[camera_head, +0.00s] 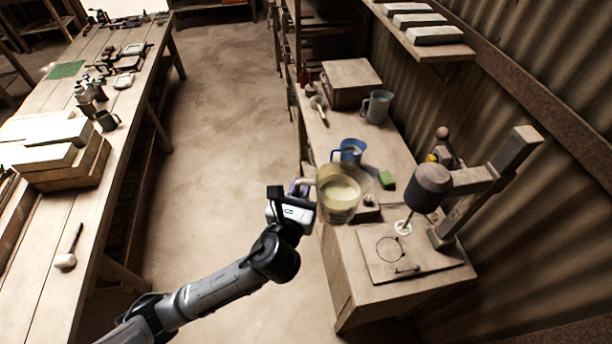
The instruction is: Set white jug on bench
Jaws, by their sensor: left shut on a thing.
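A pale, cream-white jug (341,207) with light contents hangs over the left edge of the right-hand bench (339,259). My left gripper (299,188) is shut on the jug at its left side, where the handle is. The jug looks close to upright and appears above the bench top; its exact height is hard to tell. It hides part of the bench behind it. My right gripper is not in view.
A press (433,186) is on the right. A long bench (112,190) with stacked boards (60,150) runs along the left. Open floor lies between.

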